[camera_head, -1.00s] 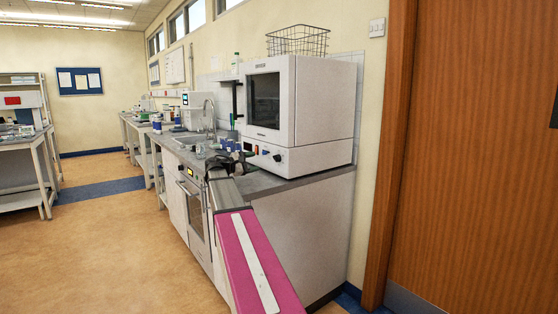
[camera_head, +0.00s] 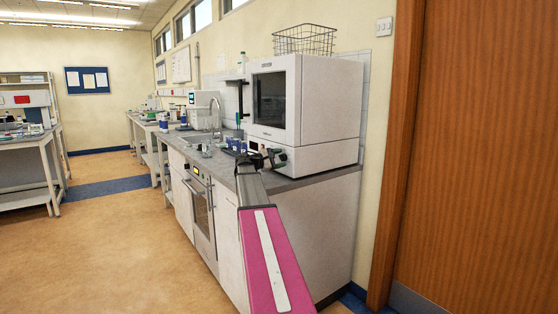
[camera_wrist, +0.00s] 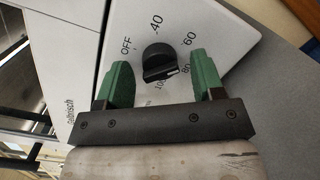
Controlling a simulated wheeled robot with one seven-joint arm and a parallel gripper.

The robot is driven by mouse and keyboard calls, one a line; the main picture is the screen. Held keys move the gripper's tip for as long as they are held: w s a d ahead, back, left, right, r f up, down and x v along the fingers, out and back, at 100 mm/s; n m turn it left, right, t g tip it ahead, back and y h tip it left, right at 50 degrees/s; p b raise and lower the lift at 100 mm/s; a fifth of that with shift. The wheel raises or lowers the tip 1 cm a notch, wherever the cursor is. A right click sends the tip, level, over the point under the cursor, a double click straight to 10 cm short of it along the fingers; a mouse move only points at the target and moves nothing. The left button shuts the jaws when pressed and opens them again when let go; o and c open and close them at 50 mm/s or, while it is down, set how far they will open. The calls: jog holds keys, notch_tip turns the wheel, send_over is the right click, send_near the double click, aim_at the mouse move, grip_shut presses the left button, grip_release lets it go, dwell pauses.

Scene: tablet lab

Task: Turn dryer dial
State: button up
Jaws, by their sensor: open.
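The dryer (camera_head: 330,100) is a white box with a dark door window, standing on the grey counter. Its black dial (camera_wrist: 159,61) shows in the wrist view on the white front panel, with OFF, 40, 60, 80 and 100 printed around it. My gripper (camera_wrist: 162,80) is open, with one green finger on each side of the dial. Gaps show between the fingers and the dial; I cannot tell how far the fingertips are from the panel. In the head view my gripper (camera_head: 275,157) is at the lower front of the dryer and hides the dial.
A wire basket (camera_head: 306,40) sits on top of the dryer. Several small containers and a tap (camera_head: 216,110) are on the counter left of it. A wooden door (camera_head: 480,150) is at the right.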

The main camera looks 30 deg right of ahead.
jog(key=c, duration=0.9)
jog(key=shift+m, duration=0.3)
jog(key=m, duration=0.4)
jog(key=m+y, duration=0.1)
jog(key=m, duration=0.2)
jog(key=shift+r+m+t, duration=0.2)
jog(key=shift+m+t, duration=0.2)
dwell(0.4)
jog(key=o, duration=0.9)
